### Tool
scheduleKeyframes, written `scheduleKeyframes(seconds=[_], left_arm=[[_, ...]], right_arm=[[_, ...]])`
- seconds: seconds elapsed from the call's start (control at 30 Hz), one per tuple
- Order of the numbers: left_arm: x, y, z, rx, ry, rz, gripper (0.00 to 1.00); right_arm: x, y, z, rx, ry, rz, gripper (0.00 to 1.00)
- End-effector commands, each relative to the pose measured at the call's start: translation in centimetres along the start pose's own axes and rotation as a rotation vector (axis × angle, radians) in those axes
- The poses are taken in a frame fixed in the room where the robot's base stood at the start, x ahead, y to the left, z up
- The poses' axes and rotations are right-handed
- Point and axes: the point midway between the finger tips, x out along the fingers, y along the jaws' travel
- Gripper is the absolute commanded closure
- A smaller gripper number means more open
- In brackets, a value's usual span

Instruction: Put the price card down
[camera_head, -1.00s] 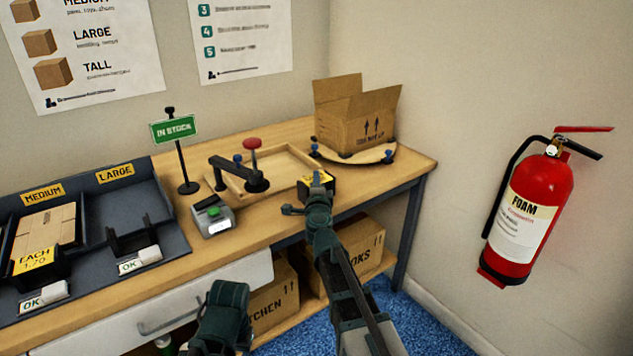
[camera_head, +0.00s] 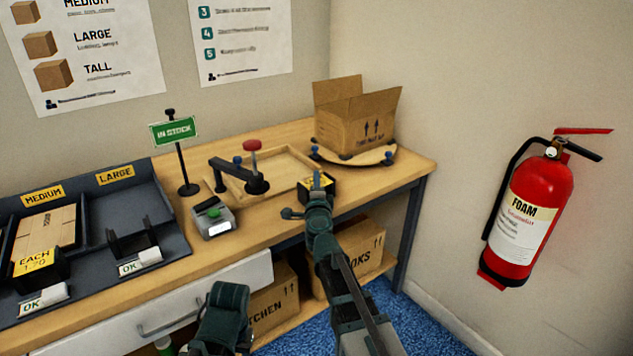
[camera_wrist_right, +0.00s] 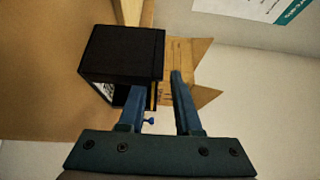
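The price card (camera_head: 333,188) is a small black block with a yellow face, near the front right edge of the workbench (camera_head: 267,224). It appears to rest on the wood. My right gripper (camera_head: 316,184) is at it, with a finger across its face. My left gripper is not visible; only a dark arm part shows at the bottom.
An open carton (camera_head: 358,122) stands behind the card on a wooden board. A wooden jig tray (camera_head: 262,172) with a red-knobbed clamp lies left of it. A grey device (camera_head: 213,222) and IN STOCK sign (camera_head: 174,131) are further left. A yellow EACH 1.20 card (camera_head: 36,262) is in the dark sorting tray (camera_head: 182,243).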

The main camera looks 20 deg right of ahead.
Motion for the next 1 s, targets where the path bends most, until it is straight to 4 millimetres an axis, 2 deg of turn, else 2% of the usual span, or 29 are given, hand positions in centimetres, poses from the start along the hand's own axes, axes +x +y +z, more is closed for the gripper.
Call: scheduleKeyframes(seconds=[0.03, 0.3, 0.4, 0.5, 0.63, 1.0], left_arm=[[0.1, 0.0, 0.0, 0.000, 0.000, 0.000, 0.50], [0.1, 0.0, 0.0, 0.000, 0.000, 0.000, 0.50], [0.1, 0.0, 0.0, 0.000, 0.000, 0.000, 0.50], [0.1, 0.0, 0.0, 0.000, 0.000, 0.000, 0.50], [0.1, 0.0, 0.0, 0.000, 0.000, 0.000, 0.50], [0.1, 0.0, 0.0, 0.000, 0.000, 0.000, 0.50]], right_arm=[[-1.3, 0.1, -0.1, 0.000, -0.001, 0.000, 0.67], [-7.1, 0.1, -0.1, 0.000, -0.001, 0.000, 0.67], [-9.1, 0.1, -0.1, 0.000, -0.002, 0.000, 0.67], [-10.2, 0.1, -0.1, 0.000, -0.001, 0.000, 0.67], [-10.9, 0.1, -0.1, 0.000, 0.000, 0.000, 0.67], [-10.9, 0.1, 0.0, 0.000, 0.000, 0.000, 0.67]])
